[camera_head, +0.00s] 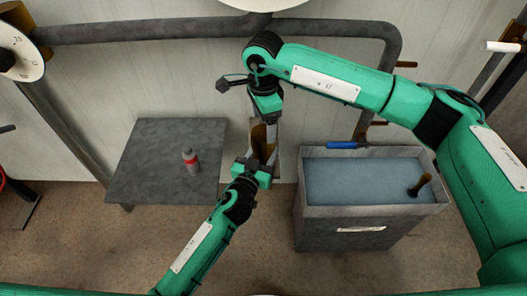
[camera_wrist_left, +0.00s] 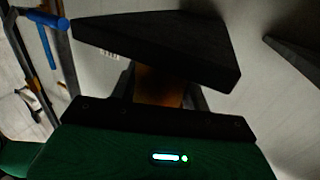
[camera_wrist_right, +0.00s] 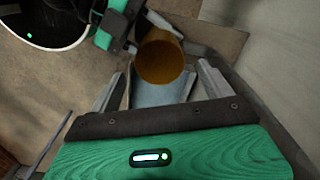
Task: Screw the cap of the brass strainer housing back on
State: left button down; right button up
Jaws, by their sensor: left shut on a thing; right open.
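A brass cylinder (camera_head: 259,137), which looks like the strainer housing, stands between my two grippers in the middle of the head view. My left gripper (camera_head: 262,163) is shut on its lower part. In the left wrist view, a brown brass patch (camera_wrist_left: 158,86) shows between the fingers, partly hidden by a dark wedge-shaped piece. My right gripper (camera_head: 268,122) is open and points down at the cylinder from above. In the right wrist view, the cylinder's round end (camera_wrist_right: 160,60) lies between and beyond the open fingers. I cannot tell cap from housing here.
A grey table (camera_head: 150,185) at the left holds a red-and-grey bottle (camera_head: 191,161). Pipes (camera_head: 150,30) run along the wall.

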aim_at(263, 133)
jog(key=n, duration=0.4)
jog(key=shift+r+n, duration=0.4)
jog(key=shift+f, duration=4)
jog(key=shift+c, duration=0.2)
jog(key=c, duration=0.9)
jog(key=shift+m, duration=0.8)
jog(key=shift+c, duration=0.2)
jog(key=o, duration=1.1)
